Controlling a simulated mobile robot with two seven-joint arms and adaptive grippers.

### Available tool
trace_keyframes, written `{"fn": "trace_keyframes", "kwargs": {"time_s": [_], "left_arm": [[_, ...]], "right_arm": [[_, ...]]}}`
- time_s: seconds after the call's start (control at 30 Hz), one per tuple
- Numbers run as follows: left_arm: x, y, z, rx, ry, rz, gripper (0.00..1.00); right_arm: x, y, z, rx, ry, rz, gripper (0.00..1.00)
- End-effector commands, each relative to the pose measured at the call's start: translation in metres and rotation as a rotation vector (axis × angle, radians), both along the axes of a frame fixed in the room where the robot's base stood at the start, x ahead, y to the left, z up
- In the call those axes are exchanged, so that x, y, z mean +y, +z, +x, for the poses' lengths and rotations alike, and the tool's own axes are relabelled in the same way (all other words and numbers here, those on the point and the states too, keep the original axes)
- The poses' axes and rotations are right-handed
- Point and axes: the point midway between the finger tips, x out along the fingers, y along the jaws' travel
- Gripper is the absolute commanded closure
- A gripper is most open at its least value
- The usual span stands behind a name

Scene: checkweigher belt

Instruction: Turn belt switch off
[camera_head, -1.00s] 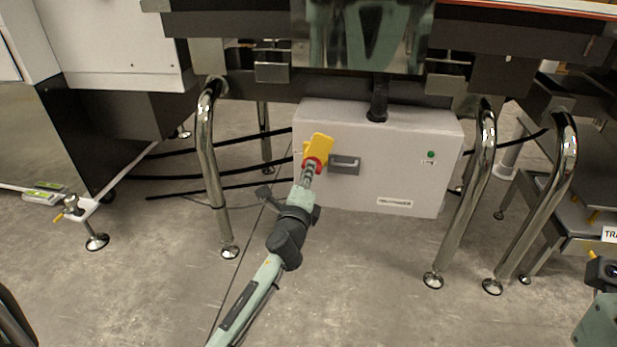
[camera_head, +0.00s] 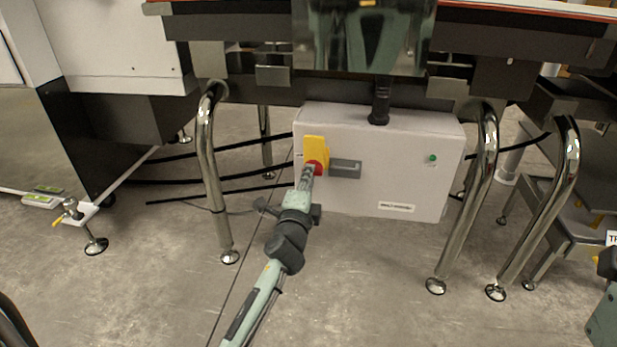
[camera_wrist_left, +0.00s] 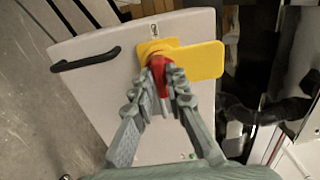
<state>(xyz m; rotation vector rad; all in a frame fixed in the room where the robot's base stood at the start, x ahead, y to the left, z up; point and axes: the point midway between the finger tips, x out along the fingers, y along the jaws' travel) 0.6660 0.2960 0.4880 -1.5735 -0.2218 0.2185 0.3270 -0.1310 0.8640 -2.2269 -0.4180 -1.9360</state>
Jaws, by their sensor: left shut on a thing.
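The belt switch is a red knob (camera_head: 315,167) with a yellow plate (camera_head: 316,147), on the front of a light grey control box (camera_head: 385,185). The plate stands about upright above the knob. In the left wrist view the red knob (camera_wrist_left: 160,76) sits between the fingers, and the yellow plate (camera_wrist_left: 203,60) extends to the right. My left gripper (camera_head: 309,176) is shut on the red knob, and its fingers hide part of it. My right gripper's fingers are not visible; only part of my arm shows at the right edge.
Shiny bent metal legs (camera_head: 208,150) stand on both sides of the box. The dark conveyor frame is above. Floor in front is open.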

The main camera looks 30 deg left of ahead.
Motion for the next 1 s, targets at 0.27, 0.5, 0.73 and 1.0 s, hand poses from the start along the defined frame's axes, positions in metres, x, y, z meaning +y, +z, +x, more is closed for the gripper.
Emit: {"fn": "trace_keyframes", "kwargs": {"time_s": [0.27,0.5,0.73,1.0], "left_arm": [[0.001,0.002,0.001,-0.004,0.001,-0.003,0.72],[0.000,0.001,0.000,-0.002,0.000,-0.002,0.66],[-0.004,-0.001,-0.012,0.001,0.000,-0.001,0.66],[-0.016,0.000,-0.055,0.000,0.001,-0.003,0.66]], "right_arm": [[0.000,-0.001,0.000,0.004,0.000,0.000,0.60],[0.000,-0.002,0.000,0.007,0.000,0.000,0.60],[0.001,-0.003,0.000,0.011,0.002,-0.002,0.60],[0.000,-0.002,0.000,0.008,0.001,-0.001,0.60]]}}
